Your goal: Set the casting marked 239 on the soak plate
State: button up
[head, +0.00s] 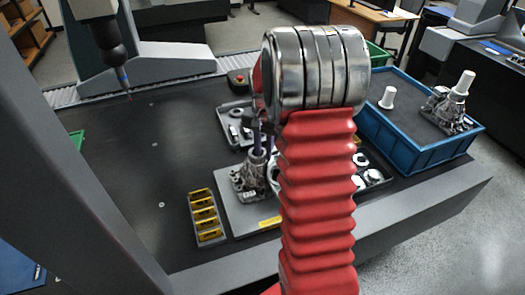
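A grey metal casting (250,178) stands upright on a flat grey plate (242,222) with a yellow label on its front edge; this may be the soak plate. My gripper (262,142) is at the top of this casting, mostly hidden behind my red arm. I cannot tell whether its fingers touch or hold the casting. A second casting (452,112) with a white cylindrical top sits on the blue crate at the right. No number 239 can be read on either casting.
A blue crate (408,160) stands on the right of the dark table (125,165), with a white cylinder (388,97) on it. A yellow-slotted rack (205,217) is left of the plate. Grey trays of parts (235,125) lie behind. A probe (118,62) hangs at upper left.

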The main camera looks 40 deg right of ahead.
jog(key=shift+o, duration=0.9)
jog(key=shift+r, duration=0.1)
notch_tip(320, 180, up, 12)
dwell(0.5)
jog(key=s+a+r+n+t, duration=0.1)
jog(key=s+a+r+n, duration=0.25)
jog(key=a, duration=0.35)
jog(key=s+a+r+n+t, duration=0.2)
jog(key=s+a+r, duration=0.1)
jog(key=s+a, duration=0.3)
jog(key=s+a+f+n+t, duration=0.1)
jog(key=s+a+n+t, duration=0.1)
jog(key=s+a+n, duration=0.4)
jog(key=shift+s+a+f+t, duration=0.25)
jog(key=shift+s+a+t, duration=0.05)
jog(key=shift+s+a, duration=2.4)
